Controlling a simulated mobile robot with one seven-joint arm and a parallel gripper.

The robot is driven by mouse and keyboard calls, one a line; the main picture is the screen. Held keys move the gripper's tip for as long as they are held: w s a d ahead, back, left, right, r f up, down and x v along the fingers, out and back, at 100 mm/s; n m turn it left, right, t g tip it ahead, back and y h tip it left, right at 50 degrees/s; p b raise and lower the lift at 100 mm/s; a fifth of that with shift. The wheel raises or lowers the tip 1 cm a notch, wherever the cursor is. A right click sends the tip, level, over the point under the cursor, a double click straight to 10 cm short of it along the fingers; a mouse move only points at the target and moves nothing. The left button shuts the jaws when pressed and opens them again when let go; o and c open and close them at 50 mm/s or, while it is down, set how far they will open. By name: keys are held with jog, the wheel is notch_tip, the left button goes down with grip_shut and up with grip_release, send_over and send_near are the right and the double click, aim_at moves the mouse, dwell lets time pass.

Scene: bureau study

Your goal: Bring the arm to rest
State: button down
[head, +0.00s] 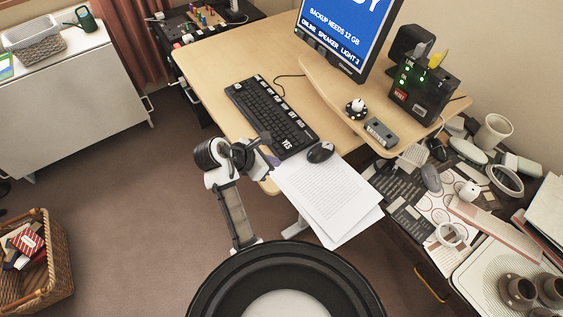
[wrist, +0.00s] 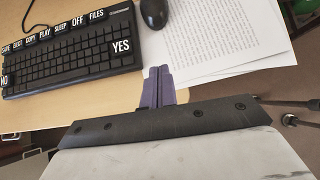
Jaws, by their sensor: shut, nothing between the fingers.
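My gripper (wrist: 158,88) is shut and empty, with its purple fingers together in the wrist view. In the head view my gripper (head: 272,161) is at the near edge of the wooden desk (head: 215,62), just left of the paper sheets. My arm is folded in front of my body, and its links partly hide the gripper. The black keyboard (head: 270,115) lies on the desk just beyond the gripper. It also shows in the wrist view (wrist: 70,60). Whether the fingers touch the desk or the paper cannot be told.
Printed sheets (head: 325,190) overhang the desk edge, with a black mouse (head: 320,152) beside them. A monitor (head: 345,35) and a black switch box (head: 424,95) stand farther back. A cluttered side table (head: 405,215) is at right. A wicker basket (head: 50,270) sits on the open floor at left.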

jog(key=shift+s+a+r, duration=0.1)
jog(key=shift+a+r, duration=0.05)
jog(key=shift+r, duration=0.05)
